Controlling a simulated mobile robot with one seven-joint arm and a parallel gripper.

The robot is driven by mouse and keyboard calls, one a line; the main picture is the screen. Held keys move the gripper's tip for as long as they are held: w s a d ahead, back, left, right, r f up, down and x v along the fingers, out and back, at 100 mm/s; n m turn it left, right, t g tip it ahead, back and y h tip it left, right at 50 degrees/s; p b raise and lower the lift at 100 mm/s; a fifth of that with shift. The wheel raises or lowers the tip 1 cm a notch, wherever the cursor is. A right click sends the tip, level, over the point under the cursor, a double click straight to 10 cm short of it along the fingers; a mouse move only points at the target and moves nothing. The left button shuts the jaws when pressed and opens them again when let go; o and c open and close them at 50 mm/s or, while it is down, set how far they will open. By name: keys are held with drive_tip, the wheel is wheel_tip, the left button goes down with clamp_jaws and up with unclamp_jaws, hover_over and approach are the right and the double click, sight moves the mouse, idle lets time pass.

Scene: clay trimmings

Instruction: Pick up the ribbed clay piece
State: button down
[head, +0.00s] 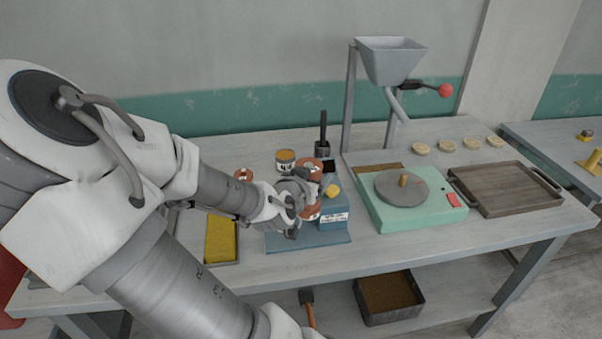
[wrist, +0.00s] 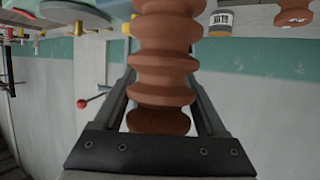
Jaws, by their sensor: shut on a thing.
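The ribbed clay piece (wrist: 165,62) is a reddish-brown column of stacked rounded rings. In the wrist view it stands between the two fingers of my gripper (wrist: 163,90), which is shut on it. In the head view my gripper (head: 298,190) is over the blue stand on the table. Reddish-brown parts of the clay piece (head: 311,213) show around the gripper there, and the gripper hides much of it. I cannot tell whether its end touches the stand.
The blue stand (head: 335,216) has a yellow part. A tin (head: 285,158) and another clay piece (head: 243,174) are close by. A yellow tray (head: 221,238) lies left. Right are a green wheel unit (head: 418,215), a wooden tray (head: 510,190) and a hopper (head: 389,62).

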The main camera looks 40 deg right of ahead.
drive_tip(key=shift+a+b, duration=0.1)
drive_tip(key=shift+b, duration=0.45)
drive_tip(key=shift+s+r+b, duration=0.25)
drive_tip(key=shift+s+b, duration=0.15)
drive_tip(key=shift+b, duration=0.15)
drive_tip(key=shift+s+f+b, duration=0.1)
drive_tip(key=shift+s+b, duration=0.45)
drive_tip(key=shift+b, duration=0.35)
drive_tip(key=shift+s+r, duration=0.1)
drive_tip(key=shift+r, duration=0.2)
drive_tip(key=shift+s+d+r+b, duration=0.2)
drive_tip(key=shift+s+r+b, duration=0.4)
drive_tip(key=shift+s+b, duration=0.4)
